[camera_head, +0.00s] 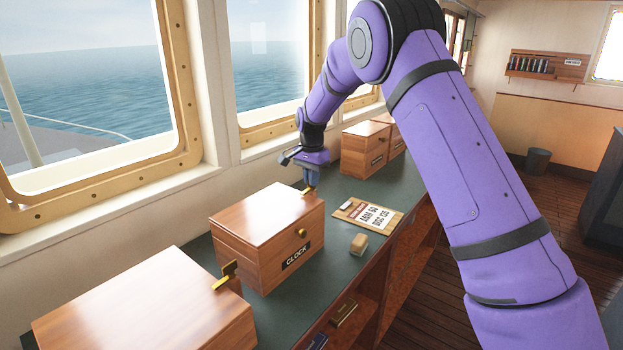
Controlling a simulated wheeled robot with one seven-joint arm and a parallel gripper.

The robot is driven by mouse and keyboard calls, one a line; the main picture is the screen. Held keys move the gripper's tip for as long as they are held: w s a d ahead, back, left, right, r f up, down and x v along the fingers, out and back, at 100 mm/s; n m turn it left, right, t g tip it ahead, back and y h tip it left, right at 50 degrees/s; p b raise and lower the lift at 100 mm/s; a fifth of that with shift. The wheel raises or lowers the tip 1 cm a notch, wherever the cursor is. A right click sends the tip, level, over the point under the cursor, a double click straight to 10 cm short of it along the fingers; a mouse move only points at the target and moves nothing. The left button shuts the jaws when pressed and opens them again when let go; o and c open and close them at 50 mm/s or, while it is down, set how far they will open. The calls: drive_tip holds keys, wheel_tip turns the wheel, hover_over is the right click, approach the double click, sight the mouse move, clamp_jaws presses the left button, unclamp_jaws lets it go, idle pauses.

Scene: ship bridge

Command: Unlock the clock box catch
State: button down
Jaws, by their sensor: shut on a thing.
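The clock box (258,261) is a closed reddish-brown wooden box with a black CLOCK label (296,257) and a round brass knob (301,232) on its front. It stands on the dark green counter below the window. My gripper (310,190) points down at the box's far right end. It is shut on a small brass catch (307,192) there, mostly hidden by the fingers. Whether the catch has turned cannot be seen.
Another wooden box (140,306) with a brass catch (224,276) stands in the near left. Further boxes (366,148) stand behind my gripper.

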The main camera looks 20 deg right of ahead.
drive_tip(key=shift+n, duration=0.3)
drive_tip(key=n, duration=0.3)
drive_tip(key=shift+n, duration=0.3)
drive_tip(key=n, duration=0.4)
drive_tip(key=shift+r+n, duration=0.1)
drive_tip(key=shift+n, duration=0.2)
drive_tip(key=n, duration=0.4)
drive_tip(key=shift+n, duration=2.5)
drive_tip(key=c, duration=1.3)
unclamp_jaws()
